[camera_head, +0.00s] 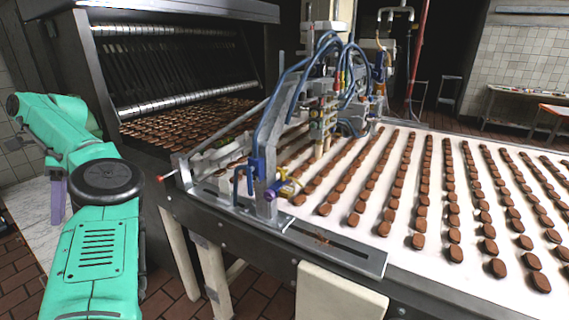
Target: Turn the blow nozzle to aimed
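What looks like the blow nozzle (272,192), a small part with a purple end next to a yellow piece, sits at the near foot of the depositing machine by the belt's edge. It is too small to tell which way it points. My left arm comes in at the left, with its teal links well to the left of the machine. A purple-grey part hanging behind the arm looks like my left gripper (57,198); its fingers cannot be made out. It is far from the nozzle and touches nothing that I can see. My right gripper is not in view.
The machine (325,110) carries blue hoses and a blue clamp-like part (246,176). A red-tipped rod (167,175) sticks out to the left. Rows of brown biscuits (420,195) lie on the white belt (400,240). The metal conveyor edge (340,250) runs along the front.

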